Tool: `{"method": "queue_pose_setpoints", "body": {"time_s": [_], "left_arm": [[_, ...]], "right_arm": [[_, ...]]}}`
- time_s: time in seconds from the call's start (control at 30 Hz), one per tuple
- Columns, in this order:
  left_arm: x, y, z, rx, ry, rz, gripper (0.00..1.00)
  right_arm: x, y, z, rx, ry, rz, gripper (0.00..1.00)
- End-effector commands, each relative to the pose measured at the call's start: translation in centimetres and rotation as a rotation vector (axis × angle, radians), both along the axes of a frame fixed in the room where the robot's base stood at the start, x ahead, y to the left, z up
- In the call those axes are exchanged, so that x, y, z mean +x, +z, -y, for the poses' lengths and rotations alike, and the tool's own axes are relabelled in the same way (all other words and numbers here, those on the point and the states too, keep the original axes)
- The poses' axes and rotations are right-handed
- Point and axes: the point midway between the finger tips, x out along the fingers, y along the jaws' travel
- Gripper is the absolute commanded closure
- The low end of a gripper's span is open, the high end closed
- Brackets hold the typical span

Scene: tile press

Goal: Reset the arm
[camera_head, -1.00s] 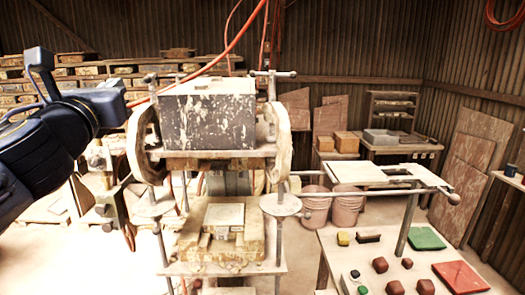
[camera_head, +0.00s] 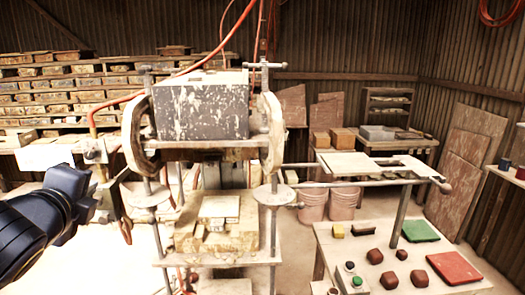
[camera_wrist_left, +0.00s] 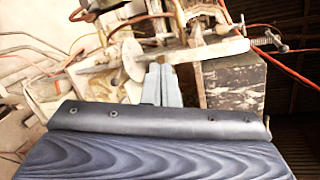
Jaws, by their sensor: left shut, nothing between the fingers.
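My left gripper (camera_head: 92,208) is at the left of the head view, to the left of the tile press (camera_head: 200,108) and apart from it. In the left wrist view its two grey fingers (camera_wrist_left: 162,84) lie together, shut and empty. The press has a paint-worn dark block on top and round side plates. A square tile (camera_head: 219,207) lies on the press's lower bed. My right gripper is not in view.
Shelves of stacked bricks (camera_head: 60,95) line the back left. Orange hoses hang above the press.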

Motion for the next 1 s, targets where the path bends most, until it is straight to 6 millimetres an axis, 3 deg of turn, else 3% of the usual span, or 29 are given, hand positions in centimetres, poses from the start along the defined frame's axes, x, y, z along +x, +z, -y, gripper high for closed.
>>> {"method": "queue_pose_setpoints", "body": {"time_s": [0.03, 0.2, 0.3, 0.43, 0.5, 0.63, 1.0], "left_arm": [[-1.5, -3.5, -0.3, -0.168, 0.05, -0.046, 1.0], [-7.5, -15.0, 0.8, -0.837, 0.309, -0.224, 1.0], [-11.5, -21.0, 2.8, -1.207, 0.507, -0.327, 1.0], [-16.1, -26.8, 6.2, -1.598, 0.772, -0.451, 1.0], [-18.0, -28.7, 7.8, -1.75, 0.895, -0.504, 1.0], [-20.1, -30.6, 9.9, -1.919, 1.049, -0.568, 1.0], [-20.7, -30.9, 10.6, -1.967, 1.097, -0.587, 1.0]], "right_arm": [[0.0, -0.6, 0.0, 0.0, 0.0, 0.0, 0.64], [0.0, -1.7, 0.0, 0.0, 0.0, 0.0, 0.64], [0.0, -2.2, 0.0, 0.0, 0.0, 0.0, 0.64], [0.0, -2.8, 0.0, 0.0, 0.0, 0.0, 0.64], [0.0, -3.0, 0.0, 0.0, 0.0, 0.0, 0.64], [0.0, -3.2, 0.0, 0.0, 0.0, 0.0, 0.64], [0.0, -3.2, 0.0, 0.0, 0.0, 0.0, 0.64]]}}
